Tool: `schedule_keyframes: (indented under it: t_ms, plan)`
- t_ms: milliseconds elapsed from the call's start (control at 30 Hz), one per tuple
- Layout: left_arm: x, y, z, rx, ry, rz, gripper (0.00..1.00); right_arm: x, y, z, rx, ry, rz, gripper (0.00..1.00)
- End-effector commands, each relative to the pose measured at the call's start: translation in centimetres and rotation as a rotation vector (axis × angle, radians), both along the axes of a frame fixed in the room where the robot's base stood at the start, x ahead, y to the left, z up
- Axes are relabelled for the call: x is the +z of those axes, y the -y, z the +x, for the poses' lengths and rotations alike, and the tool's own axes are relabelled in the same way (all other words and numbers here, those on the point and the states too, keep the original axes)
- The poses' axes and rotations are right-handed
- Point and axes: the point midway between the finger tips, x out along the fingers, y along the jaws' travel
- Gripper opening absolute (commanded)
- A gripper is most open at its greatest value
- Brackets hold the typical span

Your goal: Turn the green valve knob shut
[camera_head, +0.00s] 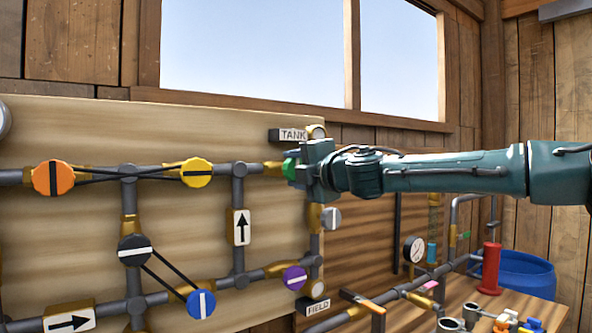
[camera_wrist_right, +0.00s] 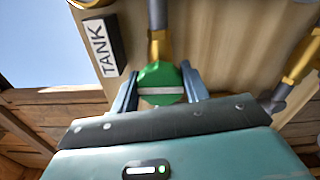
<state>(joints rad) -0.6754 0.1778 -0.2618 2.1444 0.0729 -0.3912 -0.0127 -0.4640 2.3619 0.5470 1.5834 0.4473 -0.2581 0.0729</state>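The green valve knob (camera_wrist_right: 160,84) shows in the right wrist view as a round green knob with a white line. The line runs across the brass and grey pipe behind it. In the head view the green knob (camera_head: 291,168) is partly hidden by my right gripper (camera_head: 300,170), which reaches in from the right. In the wrist view the two fingers of my right gripper (camera_wrist_right: 161,88) lie on opposite sides of the knob and appear to touch its edges. My left gripper is not in view.
The pipe board (camera_head: 60,130) also carries orange (camera_head: 52,178), yellow (camera_head: 196,172), black (camera_head: 134,249), blue (camera_head: 201,304) and purple (camera_head: 294,277) knobs. A TANK sign (camera_head: 289,135) sits just above the green knob. A bench with pipes and a gauge (camera_head: 414,249) stands at right.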

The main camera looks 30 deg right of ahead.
Motion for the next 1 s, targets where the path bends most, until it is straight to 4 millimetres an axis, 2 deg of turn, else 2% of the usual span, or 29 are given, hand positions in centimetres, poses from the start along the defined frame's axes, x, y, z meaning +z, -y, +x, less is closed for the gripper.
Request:
schedule_keyframes:
  t_ms: [33,233,567,767,1000]
  plan:
    - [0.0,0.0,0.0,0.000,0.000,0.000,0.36,0.0,0.0,0.0,0.000,0.001,0.001,0.50]
    - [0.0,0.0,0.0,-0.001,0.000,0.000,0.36,0.0,0.0,0.0,0.000,0.000,-0.001,0.66]
    - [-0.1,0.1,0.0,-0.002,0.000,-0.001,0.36,0.0,0.0,-0.4,0.000,0.001,-0.003,0.66]
    - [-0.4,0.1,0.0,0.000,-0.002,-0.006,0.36,0.1,0.4,-3.0,0.002,0.004,-0.001,0.66]
    - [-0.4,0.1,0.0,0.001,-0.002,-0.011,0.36,0.2,1.0,-7.3,0.001,0.005,-0.002,0.66]
